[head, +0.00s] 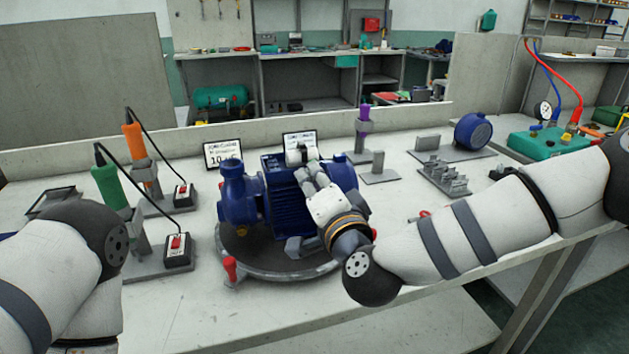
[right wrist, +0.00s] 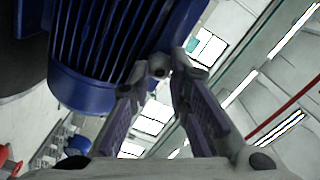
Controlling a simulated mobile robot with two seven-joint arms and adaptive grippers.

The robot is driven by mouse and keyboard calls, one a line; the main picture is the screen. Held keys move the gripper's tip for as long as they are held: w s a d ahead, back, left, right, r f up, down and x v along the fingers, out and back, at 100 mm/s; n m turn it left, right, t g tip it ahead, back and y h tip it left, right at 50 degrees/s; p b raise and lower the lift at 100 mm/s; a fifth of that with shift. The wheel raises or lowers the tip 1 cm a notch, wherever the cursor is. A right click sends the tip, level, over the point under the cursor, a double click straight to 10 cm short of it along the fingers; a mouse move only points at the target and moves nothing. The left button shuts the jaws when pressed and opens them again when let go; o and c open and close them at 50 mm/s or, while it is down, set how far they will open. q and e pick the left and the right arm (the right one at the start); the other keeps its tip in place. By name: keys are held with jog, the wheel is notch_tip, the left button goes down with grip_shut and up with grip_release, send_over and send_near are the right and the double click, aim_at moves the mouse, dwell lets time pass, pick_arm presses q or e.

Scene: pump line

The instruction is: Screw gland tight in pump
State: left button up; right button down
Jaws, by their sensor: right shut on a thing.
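The blue pump (head: 286,207) with its ribbed motor stands on a round dark turntable (head: 262,262) in the middle of the bench.
Green (head: 110,186) and orange (head: 135,150) tools with switch boxes stand left of the pump. A red knob (head: 230,266) is on the turntable's front. Small stands, a blue round part (head: 472,131) and a teal gauge unit (head: 548,143) are to the right. The front bench is clear.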

jog(key=c, duration=1.6)
grip_release()
jog(key=shift+a+r, duration=0.15)
jog(key=shift+r, duration=0.1)
jog(key=shift+s+r+n+p, duration=0.1)
jog(key=shift+r+n+p, duration=0.3)
jog(key=shift+n, duration=0.4)
jog(key=shift+f+n, duration=0.1)
jog(key=shift+n, duration=0.3)
jog(key=shift+a+f+n, duration=0.1)
jog(key=shift+f+n, duration=0.1)
jog(key=shift+n, duration=0.3)
pick_arm(q)
jog(key=shift+w+r+t, duration=0.3)
jog(key=shift+w+r, duration=0.35)
jog(key=shift+w, duration=0.05)
pick_arm(e)
jog(key=shift+f, duration=0.25)
jog(key=shift+f, duration=0.25)
jog(key=shift+c, duration=0.3)
